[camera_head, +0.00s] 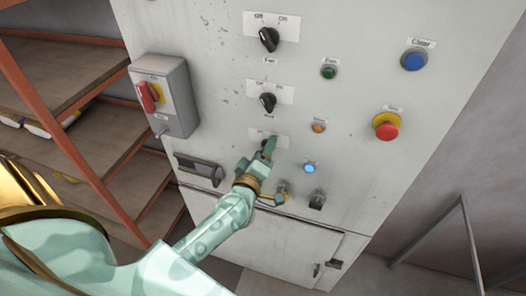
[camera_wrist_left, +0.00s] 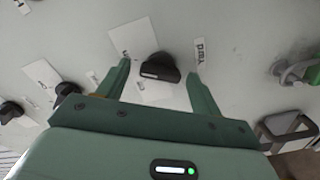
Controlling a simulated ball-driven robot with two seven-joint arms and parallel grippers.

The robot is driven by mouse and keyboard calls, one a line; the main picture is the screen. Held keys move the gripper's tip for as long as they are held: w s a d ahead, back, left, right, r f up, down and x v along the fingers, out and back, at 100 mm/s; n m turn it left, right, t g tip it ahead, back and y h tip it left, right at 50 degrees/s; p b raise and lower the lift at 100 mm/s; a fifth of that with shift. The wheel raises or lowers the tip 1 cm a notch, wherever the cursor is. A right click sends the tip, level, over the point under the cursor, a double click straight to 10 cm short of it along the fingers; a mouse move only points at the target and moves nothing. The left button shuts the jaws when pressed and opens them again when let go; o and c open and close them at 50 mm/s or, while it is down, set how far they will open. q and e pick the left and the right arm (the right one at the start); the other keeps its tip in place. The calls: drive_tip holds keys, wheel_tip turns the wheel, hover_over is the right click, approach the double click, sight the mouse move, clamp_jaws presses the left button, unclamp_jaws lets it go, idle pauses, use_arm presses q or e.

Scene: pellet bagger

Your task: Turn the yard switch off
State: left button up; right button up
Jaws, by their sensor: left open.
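The yard switch is a black rotary knob (camera_wrist_left: 160,66) on a white plate, with a small label that seems to read Yard (camera_wrist_left: 201,60) beside it in the wrist view. Its white-marked grip lies roughly crosswise between my fingers; which position it points to is hard to tell. My left gripper (camera_wrist_left: 159,72) is open, one finger on each side of the knob, with gaps visible and no clear contact. In the head view my left gripper (camera_head: 268,151) is at the lowest plate (camera_head: 258,134) and hides most of that knob. My right gripper is not in view.
Two similar knobs sit above, the upper (camera_head: 269,39) and middle (camera_head: 268,102). A lit blue lamp (camera_head: 310,168), red emergency button (camera_head: 387,130), blue Clear button (camera_head: 414,60) and red-handled switch box (camera_head: 165,97) share the grey panel. Shelves (camera_head: 60,75) stand at left.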

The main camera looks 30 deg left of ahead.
use_arm(q)
drive_tip(key=shift+c, duration=0.3)
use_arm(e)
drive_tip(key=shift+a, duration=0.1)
use_arm(q)
drive_tip(key=c, duration=0.9)
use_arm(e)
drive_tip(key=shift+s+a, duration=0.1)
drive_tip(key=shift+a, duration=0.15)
use_arm(q)
drive_tip(key=shift+n, duration=0.3)
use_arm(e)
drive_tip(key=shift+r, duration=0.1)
use_arm(q)
drive_tip(key=shift+f+n, duration=0.15)
drive_tip(key=shift+n, duration=2.65)
drive_tip(key=shift+f+n, duration=0.1)
drive_tip(key=shift+n, duration=2.7)
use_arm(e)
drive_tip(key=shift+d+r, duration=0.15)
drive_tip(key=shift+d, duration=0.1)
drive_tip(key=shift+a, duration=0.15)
use_arm(q)
drive_tip(key=o, duration=1)
drive_tip(key=shift+c, duration=0.2)
